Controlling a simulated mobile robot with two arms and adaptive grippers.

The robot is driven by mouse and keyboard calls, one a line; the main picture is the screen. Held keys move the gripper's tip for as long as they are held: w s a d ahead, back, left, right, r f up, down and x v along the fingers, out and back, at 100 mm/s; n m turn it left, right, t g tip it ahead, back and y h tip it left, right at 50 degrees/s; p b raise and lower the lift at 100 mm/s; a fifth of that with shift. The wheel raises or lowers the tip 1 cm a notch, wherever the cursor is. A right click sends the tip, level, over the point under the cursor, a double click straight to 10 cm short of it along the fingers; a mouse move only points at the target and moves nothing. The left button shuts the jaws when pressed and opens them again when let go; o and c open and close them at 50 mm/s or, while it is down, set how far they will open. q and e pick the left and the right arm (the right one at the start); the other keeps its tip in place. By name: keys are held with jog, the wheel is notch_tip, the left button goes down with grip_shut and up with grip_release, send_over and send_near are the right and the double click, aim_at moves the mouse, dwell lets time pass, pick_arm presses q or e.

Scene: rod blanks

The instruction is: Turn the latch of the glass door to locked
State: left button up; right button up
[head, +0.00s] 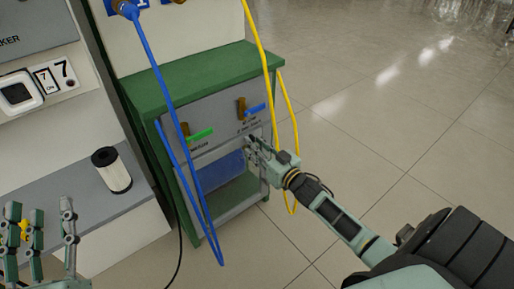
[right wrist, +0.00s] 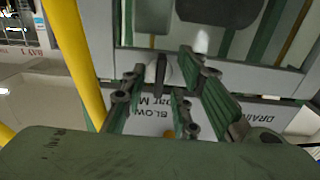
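The glass door (head: 221,172) is a bluish pane in a grey frame, low in the front of a green cabinet. My right gripper (head: 250,143) is at the door's upper right edge and hides the latch in the head view. In the right wrist view its fingers (right wrist: 163,78) are apart on either side of the latch, with gaps showing. My left gripper (head: 40,210) is empty and open at the lower left, away from the cabinet.
Above the door are a green-handled valve (head: 200,134) and a blue-handled valve (head: 255,109). A blue hose (head: 165,90) and a yellow hose (head: 262,45) hang in front of the cabinet. A white cylinder (head: 113,172) stands on the grey bench. Floor at right is clear.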

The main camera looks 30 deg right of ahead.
jog(key=shift+c, duration=0.6)
grip_shut()
